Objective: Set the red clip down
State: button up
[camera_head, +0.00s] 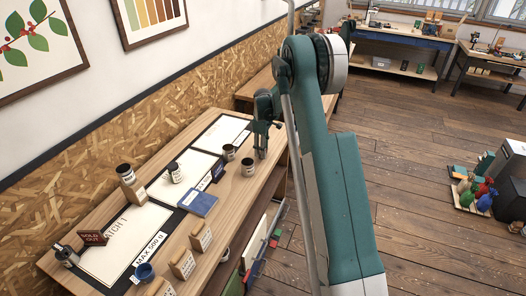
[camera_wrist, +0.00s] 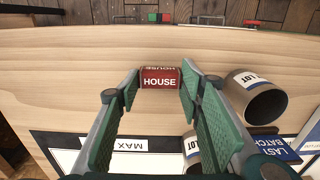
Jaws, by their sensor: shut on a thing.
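The red clip (camera_wrist: 160,78), marked "HOUSE" in white, sits between the fingertips of my gripper (camera_wrist: 159,84) in the wrist view. The fingers are shut on its two ends. In the head view my gripper (camera_head: 261,153) points down over the right edge area of the wooden table (camera_head: 232,205). The clip cannot be made out there. Bare pale wood surrounds the clip in the wrist view; I cannot tell whether it touches the table.
An open tin (camera_wrist: 262,98) marked "LOT" stands right of my fingers, with a blue "LAST BATCH" sign (camera_wrist: 277,147) beside it. Wood left of the clip is clear.

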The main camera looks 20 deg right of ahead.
jog(key=shift+f, duration=0.3)
jog(key=shift+f, duration=0.15)
jog(key=o, duration=0.7)
jog(key=shift+c, duration=0.2)
jog(key=shift+r, duration=0.2)
notch_tip(320, 180, up, 12)
dwell(0.5)
jog(key=shift+s, duration=0.1)
